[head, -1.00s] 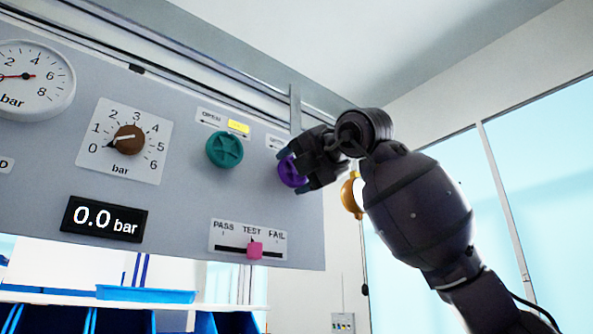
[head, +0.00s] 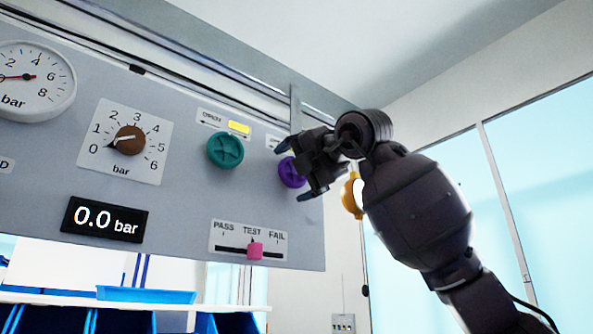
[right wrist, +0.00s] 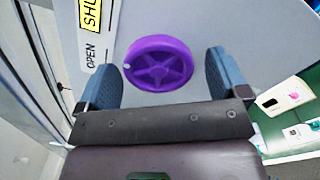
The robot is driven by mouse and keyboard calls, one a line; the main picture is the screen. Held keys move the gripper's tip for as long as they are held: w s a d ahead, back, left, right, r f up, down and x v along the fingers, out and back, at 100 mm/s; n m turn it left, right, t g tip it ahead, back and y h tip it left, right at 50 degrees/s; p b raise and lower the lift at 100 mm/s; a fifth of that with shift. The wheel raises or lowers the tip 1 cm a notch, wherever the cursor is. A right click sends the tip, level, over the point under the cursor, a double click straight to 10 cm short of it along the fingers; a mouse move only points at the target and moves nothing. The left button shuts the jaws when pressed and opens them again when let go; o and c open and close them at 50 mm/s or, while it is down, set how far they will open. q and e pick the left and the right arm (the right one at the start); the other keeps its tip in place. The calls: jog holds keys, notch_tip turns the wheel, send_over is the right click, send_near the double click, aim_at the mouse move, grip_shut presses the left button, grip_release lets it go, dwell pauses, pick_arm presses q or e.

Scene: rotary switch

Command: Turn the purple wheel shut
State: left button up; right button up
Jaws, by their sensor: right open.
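The purple wheel (head: 291,172) is mounted on the right part of the grey panel, partly hidden by my right gripper in the head view. My right gripper (head: 291,171) is open, with one finger above and one below the wheel in that view. In the right wrist view the purple wheel (right wrist: 160,63) shows whole between the two open fingers of my right gripper (right wrist: 162,80), apart from both. A label beside it in the wrist view reads OPEN at one end and SHU on yellow, cut off by the frame. My left gripper is not in view.
A teal wheel (head: 225,150) sits just left of the purple one. A pink slider (head: 255,251) on the PASS/TEST/FAIL plate is below. The panel (head: 180,200) also has a brown knob (head: 130,140) and a display (head: 104,219) reading 0.0 bar. Blue bins stand below.

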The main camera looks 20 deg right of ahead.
jog(key=shift+s, duration=0.1)
jog(key=b+v, duration=0.1)
jog(key=v, duration=0.9)
jog(key=shift+s, duration=0.3)
jog(key=shift+d, duration=0.15)
